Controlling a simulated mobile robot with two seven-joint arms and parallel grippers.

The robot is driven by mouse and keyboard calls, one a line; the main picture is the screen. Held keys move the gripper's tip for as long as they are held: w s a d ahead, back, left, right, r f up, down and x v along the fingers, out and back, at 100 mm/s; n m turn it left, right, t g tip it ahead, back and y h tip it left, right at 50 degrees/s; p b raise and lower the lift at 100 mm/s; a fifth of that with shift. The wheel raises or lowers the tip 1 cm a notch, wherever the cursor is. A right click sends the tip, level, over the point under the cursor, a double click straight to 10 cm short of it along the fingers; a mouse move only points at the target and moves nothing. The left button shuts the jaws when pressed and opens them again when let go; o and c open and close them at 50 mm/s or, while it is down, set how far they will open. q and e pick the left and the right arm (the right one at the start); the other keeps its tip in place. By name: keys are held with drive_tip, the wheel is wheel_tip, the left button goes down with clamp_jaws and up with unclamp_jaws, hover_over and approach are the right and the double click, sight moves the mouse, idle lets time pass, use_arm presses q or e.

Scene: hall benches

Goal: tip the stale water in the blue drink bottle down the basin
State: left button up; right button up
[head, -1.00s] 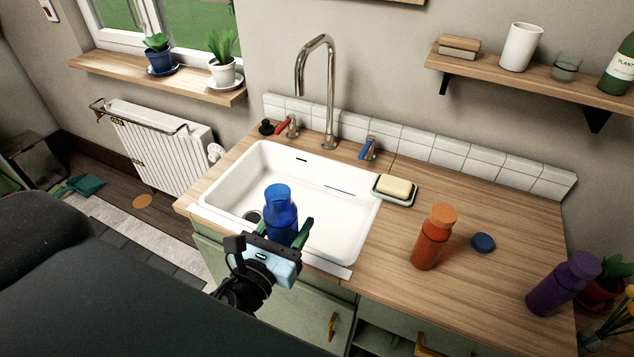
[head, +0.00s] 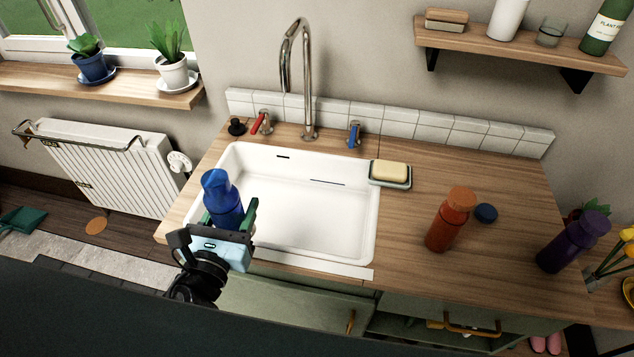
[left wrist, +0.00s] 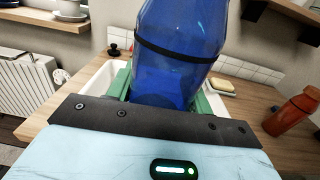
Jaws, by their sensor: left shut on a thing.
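The blue drink bottle (head: 222,203) is translucent and stands near upright, with a slight tilt, over the left front part of the white basin (head: 310,215). My left gripper (head: 232,222) is shut on it, with green fingers on both sides. In the left wrist view the bottle (left wrist: 175,60) fills the middle, with a dark band around it; its top is out of frame. I cannot make out the water level. A round blue cap (head: 485,213) lies on the counter behind the orange bottle. My right gripper is not in view.
A tall tap (head: 308,90) rises behind the basin, with red (head: 260,122) and blue (head: 354,134) handles. A soap dish (head: 390,180) sits at the basin's right. Orange (head: 448,222) and purple (head: 570,243) bottles stand on the counter (head: 420,250).

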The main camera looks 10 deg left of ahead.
use_arm(q)
drive_tip(key=shift+w+a, duration=0.1)
drive_tip(key=shift+a, duration=0.35)
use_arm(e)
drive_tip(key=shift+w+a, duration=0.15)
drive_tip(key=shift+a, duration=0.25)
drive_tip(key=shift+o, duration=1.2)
use_arm(q)
drive_tip(key=shift+w+d+f, duration=0.2)
drive_tip(key=shift+w, duration=0.1)
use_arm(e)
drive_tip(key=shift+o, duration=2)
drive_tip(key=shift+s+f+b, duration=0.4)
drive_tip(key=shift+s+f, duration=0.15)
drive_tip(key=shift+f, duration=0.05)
use_arm(q)
drive_tip(key=w+d+f+m+g+h, duration=0.1)
drive_tip(key=w+d+f+m+h, duration=0.1)
drive_tip(key=w+d+f+h, duration=0.2)
drive_tip(key=w+d+f+m+h, duration=0.3)
drive_tip(key=w+d+f, duration=0.2)
drive_tip(key=w+d, duration=0.6)
drive_tip(key=shift+d+f+g+h+b, duration=0.15)
drive_tip(key=shift+d+g+h+b, duration=0.2)
drive_tip(key=shift+d, duration=0.45)
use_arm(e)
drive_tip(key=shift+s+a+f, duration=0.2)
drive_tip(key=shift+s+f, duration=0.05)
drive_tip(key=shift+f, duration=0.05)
